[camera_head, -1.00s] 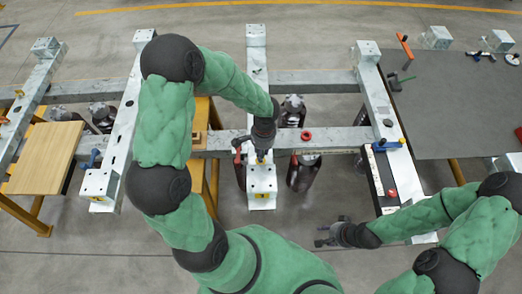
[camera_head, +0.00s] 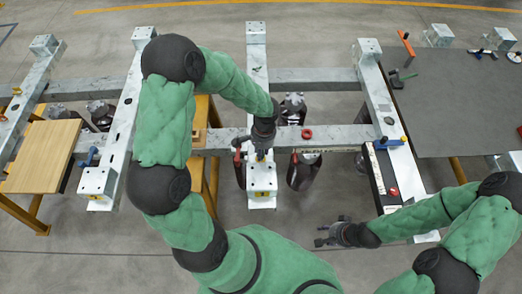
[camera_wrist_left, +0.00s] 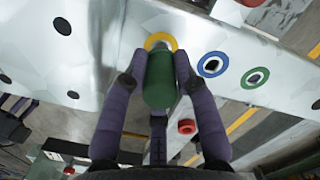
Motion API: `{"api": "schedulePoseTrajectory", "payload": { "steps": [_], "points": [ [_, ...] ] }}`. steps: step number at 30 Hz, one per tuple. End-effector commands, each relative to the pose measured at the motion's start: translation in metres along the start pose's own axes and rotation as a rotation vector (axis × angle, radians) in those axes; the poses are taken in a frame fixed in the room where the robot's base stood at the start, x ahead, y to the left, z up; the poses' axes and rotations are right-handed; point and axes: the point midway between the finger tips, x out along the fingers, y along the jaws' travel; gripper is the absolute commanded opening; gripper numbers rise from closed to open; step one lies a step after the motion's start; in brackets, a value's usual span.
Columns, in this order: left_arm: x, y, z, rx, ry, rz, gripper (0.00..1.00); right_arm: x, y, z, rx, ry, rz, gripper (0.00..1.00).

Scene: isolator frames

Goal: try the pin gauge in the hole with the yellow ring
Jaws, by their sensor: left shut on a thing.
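The pin gauge (camera_wrist_left: 160,82), with a green handle, is held between the fingers of my left gripper (camera_wrist_left: 160,75) in the left wrist view. The yellow ring (camera_wrist_left: 152,38) is on the pale metal beam just beyond the handle. The gauge's far end overlaps the ring; I cannot tell how deep the pin sits in the hole. In the head view my left gripper (camera_head: 262,150) is over the middle beam and the gauge is mostly hidden. My right gripper (camera_head: 322,235) is empty, fingers apart, over the floor right of centre.
A blue ring (camera_wrist_left: 212,64) and a green ring (camera_wrist_left: 256,78) surround other holes beside the yellow one. A loose red ring (camera_head: 306,134) lies on the cross beam. A dark grey table (camera_head: 455,105) stands at right, a wooden board (camera_head: 42,155) at left.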

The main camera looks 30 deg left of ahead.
Motion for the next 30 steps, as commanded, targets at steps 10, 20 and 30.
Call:
{"api": "schedulePoseTrajectory", "payload": {
  "steps": [10,20,30],
  "points": [
    [0.002,0.0,0.0,0.0,0.0,0.0,0.0,0.002,0.001,0.0,0.0,0.0,0.0,0.4],
    [0.007,0.0,-0.001,0.0,0.0,0.0,0.0,0.007,0.002,0.0,0.0,0.0,0.0,0.4],
    [0.013,0.0,-0.001,0.0,0.0,0.0,0.0,0.012,0.004,0.0,0.0,0.0,0.0,0.4]
  ]
}}
